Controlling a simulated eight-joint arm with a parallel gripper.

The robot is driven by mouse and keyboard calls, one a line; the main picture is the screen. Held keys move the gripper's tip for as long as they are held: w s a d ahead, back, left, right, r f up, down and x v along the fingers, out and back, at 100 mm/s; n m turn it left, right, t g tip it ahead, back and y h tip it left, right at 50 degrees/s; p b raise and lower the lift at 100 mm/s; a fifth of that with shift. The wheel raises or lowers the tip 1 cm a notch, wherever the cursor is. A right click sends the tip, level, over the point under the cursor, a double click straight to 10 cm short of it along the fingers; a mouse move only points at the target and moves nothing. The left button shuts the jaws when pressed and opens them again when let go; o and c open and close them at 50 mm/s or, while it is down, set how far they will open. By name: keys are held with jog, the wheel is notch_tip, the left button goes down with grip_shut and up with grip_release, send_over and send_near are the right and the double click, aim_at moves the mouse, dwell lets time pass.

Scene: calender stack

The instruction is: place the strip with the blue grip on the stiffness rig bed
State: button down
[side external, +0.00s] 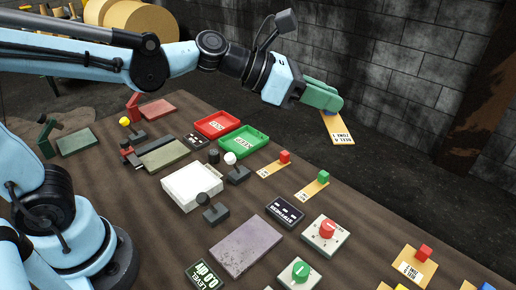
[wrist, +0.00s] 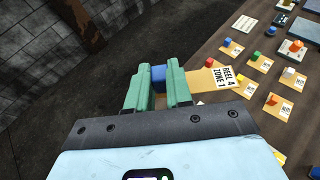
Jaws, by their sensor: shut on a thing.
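My gripper (side external: 334,104) is shut on the blue grip (wrist: 158,75) of a tan strip, which sits between its two green fingers in the wrist view. The strip (wrist: 215,80) is labelled "REEL 4 ZONE 1" and sticks out to the right of the fingers there. In the side view the strip (side external: 338,128) hangs tilted below the fingers, off the table's far side, and its blue grip is hidden. A dark sign (side external: 284,212) seems to read "STIFFNESS". A flat grey-purple plate (side external: 245,247) lies near it; I cannot tell whether it is the rig bed.
Other tan strips with a red grip (side external: 285,157) and a green grip (side external: 322,177) lie on the table. A red tray (side external: 199,124), a green tray (side external: 233,149), a white block (side external: 190,186) and a red-knob box (side external: 326,246) also stand there. A brick wall (side external: 370,50) is behind.

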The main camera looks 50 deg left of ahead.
jog(key=s+a+r+n+t+y, duration=0.1)
jog(key=a+r+n+y, duration=0.1)
jog(key=a, duration=0.6)
jog(key=s+a+r+n+t+y, duration=0.1)
jog(key=s+a+r+n+y, duration=0.1)
jog(key=a, duration=0.7)
jog(key=shift+r+n+t+y, duration=0.3)
jog(key=shift+n+y, duration=0.2)
jog(key=shift+y, duration=0.1)
jog(key=shift+f, duration=0.1)
jog(key=d+f+m+g+h, duration=0.7)
jog(key=d+f+m+h, duration=0.1)
jog(key=d+f+m, duration=0.25)
jog(key=shift+s+d+f+m+g+h, duration=0.1)
jog(key=shift+s+d+f+m+g, duration=0.65)
jog(key=shift+s+f+m+g, duration=1.45)
jog(key=shift+s+d+f+m+g+h, duration=0.1)
jog(key=shift+s+d+f+m+g, duration=1)
jog(key=shift+f, duration=2.15)
jog(key=shift+s+d+f+m+g+h, duration=0.1)
jog(key=shift+s+d+f+m+g, duration=0.3)
jog(key=shift+s+f+m+g, duration=1.4)
